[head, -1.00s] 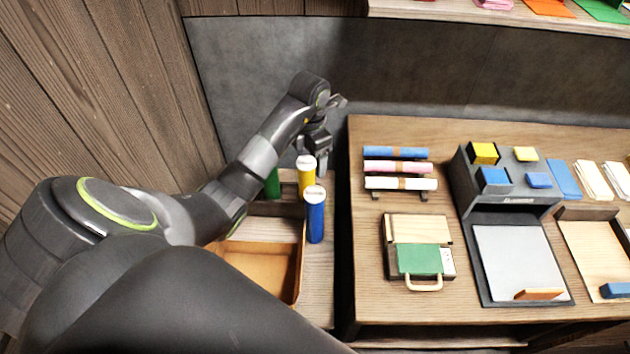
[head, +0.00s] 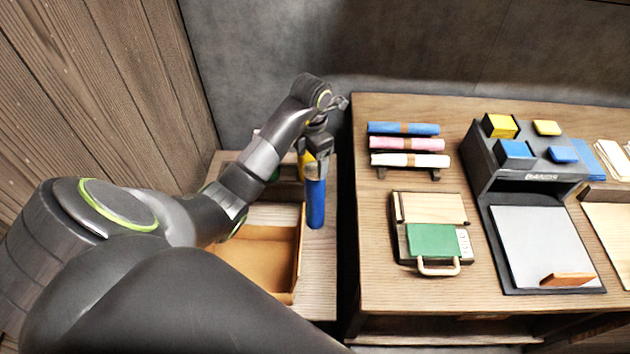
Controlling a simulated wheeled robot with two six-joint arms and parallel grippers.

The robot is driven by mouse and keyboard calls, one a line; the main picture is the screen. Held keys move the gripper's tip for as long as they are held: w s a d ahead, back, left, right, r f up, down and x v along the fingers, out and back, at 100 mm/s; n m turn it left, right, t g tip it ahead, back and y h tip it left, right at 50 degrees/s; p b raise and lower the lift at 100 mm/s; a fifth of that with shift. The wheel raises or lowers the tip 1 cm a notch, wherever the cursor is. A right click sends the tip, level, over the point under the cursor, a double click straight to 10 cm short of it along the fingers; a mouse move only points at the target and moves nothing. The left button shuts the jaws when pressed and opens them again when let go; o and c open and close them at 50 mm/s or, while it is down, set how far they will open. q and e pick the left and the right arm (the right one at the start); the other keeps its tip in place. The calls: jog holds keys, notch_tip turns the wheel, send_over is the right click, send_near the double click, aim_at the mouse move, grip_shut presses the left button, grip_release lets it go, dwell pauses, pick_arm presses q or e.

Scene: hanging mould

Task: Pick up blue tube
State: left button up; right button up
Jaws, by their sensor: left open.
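The blue tube (head: 316,205) stands upright on the small side table, at the right of the open wooden box. My left gripper (head: 317,168) is at the tube's upper end, and its fingers cover the tube's white cap. The jaws are open around or just above the top; I cannot tell which. The yellow tube (head: 302,166) shows only partly behind the gripper. My right gripper does not show.
The wooden box (head: 299,262) stands left of the tube. Across a narrow dark gap, the larger desk (head: 375,290) holds three rolls (head: 412,144), a green-fronted case (head: 433,240) and a dark organiser (head: 485,170). A grey wall stands behind.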

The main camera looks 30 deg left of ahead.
aim_at(315, 169)
pick_arm(q)
jog(key=shift+w+d+f+b, duration=0.1)
jog(key=shift+d+f+b, duration=0.1)
jog(key=shift+f+b, duration=0.6)
jog(key=shift+d+f+b, duration=0.15)
jog(key=shift+f+b, duration=0.4)
jog(key=shift+f, duration=0.3)
notch_tip(315, 169, down, 2)
jog(key=shift+f+p, duration=0.1)
jog(key=shift+p, duration=0.25)
grip_shut()
